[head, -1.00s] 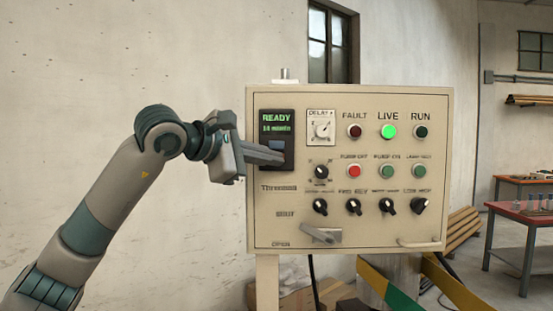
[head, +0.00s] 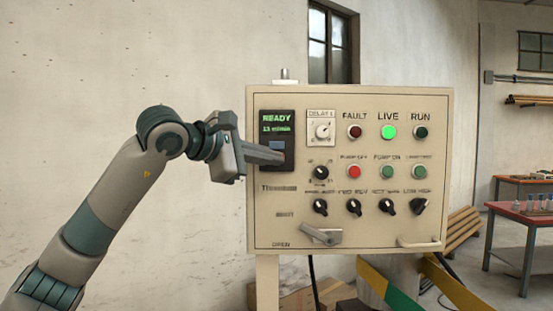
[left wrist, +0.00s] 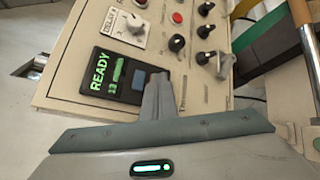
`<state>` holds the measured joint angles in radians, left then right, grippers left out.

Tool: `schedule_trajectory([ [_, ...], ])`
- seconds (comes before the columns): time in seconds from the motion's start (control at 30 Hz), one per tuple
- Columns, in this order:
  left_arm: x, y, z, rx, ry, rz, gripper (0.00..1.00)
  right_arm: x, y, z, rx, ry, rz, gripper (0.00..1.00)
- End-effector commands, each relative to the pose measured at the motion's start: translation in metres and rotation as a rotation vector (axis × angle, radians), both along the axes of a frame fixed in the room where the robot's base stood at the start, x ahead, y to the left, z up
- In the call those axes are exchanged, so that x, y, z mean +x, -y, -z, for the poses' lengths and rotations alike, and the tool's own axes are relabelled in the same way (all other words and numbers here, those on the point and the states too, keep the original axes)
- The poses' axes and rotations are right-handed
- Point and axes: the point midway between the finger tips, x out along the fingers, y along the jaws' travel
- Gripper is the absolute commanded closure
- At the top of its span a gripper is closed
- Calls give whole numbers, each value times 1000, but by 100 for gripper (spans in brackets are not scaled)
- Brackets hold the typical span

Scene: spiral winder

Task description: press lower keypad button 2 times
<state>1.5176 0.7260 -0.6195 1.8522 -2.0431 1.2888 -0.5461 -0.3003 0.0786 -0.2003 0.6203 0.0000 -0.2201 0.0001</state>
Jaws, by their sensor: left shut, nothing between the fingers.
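The keypad module (head: 277,122) is a dark panel at the upper left of the beige control box. It has a green READY screen with a blurred smaller line below. In the left wrist view the keypad (left wrist: 112,76) shows sideways, with a blue-grey upper button (left wrist: 138,79). The upper button (head: 277,146) also shows in the head view. My left gripper (head: 282,156) is shut and empty, its fingertips over the module's lower part. They hide most of the lower button; I cannot tell whether they touch it. My right gripper is not in view.
The control box (head: 350,235) carries several knobs and lamps, with the LIVE lamp (head: 388,132) lit green. A lever handle (head: 322,235) and a bar handle (head: 418,242) stick out low on its front. Red-topped tables (head: 520,212) stand far right.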

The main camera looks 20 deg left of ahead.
Motion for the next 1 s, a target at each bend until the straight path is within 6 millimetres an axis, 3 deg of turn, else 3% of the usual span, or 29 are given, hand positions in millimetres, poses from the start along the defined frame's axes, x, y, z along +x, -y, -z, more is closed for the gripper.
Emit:
schedule_trajectory([
  [0.57,2,-1,1,0,0,-1,100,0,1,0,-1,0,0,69],
  [1.0,-13,3,2,0,0,-1,100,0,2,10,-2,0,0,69],
])
